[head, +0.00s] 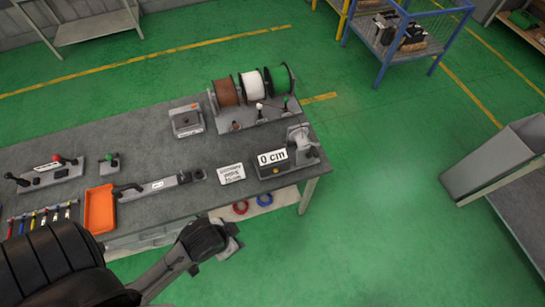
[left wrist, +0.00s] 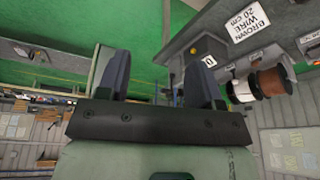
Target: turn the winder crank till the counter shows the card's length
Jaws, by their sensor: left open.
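The winder (head: 301,142) stands at the right end of the grey workbench, with its grey wheel and crank parts too small to tell apart. The white counter display (head: 272,158) on its box reads 0 cm. The white card (head: 231,173) lies on the bench left of the counter; in the left wrist view the card (left wrist: 248,18) reads BROWN WIRE 20 cm. My left gripper (head: 234,237) is off the bench's front edge, below and left of the winder, apart from it. Its fingers (left wrist: 160,78) are open with nothing between them. My right gripper is not in view.
Brown (head: 226,93), white (head: 252,84) and green (head: 280,79) spools sit on a rack at the bench's back. An orange tray (head: 99,209) and a long tool (head: 158,186) lie left. Red and blue coils rest beneath the bench. Green floor right of the bench is clear.

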